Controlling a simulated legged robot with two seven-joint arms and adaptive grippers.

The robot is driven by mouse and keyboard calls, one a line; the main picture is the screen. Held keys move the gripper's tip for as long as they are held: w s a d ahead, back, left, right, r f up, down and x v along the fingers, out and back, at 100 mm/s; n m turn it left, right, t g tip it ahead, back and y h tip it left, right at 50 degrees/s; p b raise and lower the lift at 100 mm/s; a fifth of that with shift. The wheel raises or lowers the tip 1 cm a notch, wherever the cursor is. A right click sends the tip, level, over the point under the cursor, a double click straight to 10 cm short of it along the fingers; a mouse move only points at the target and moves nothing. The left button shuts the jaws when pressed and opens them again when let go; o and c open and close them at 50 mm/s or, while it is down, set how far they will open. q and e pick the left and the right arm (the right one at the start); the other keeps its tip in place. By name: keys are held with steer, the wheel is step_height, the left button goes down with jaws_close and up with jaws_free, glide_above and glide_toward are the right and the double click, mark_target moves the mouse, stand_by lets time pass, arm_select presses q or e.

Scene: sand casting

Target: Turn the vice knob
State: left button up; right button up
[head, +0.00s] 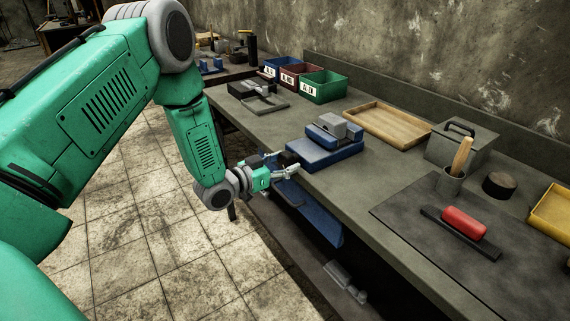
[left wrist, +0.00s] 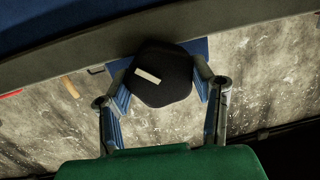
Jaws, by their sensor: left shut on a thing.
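The blue vice (head: 325,148) with its grey jaw block sits at the front edge of the workbench in the head view. Its black knob (head: 286,158) faces the front of the bench and is partly hidden by my left gripper (head: 290,170). In the left wrist view the black knob (left wrist: 160,76), with a pale rectangular mark, fills the space between the two fingers. My left gripper (left wrist: 163,90) is shut on the knob, one finger on each side. My right gripper is in neither view.
The workbench (head: 365,205) carries blue, red and green bins (head: 323,86), a wooden tray (head: 387,124), a grey metal box (head: 461,145) and a red-handled tool (head: 464,222). A blue drawer-like panel (head: 310,212) sits below the bench edge. Tiled floor at left is clear.

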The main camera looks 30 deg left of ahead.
arm_select(q)
steer(key=shift+s+f+m, duration=0.15)
steer(key=shift+f+m, duration=0.15)
steer(key=shift+m, duration=0.2)
steer(key=o, duration=1.2)
steer(key=shift+c, duration=0.2)
steer(key=shift+a+r, duration=0.1)
steer(key=f+v, duration=0.1)
steer(key=v, duration=1)
steer(key=shift+s+r, duration=0.35)
steer(key=shift+r, duration=0.1)
steer(key=shift+a, duration=0.15)
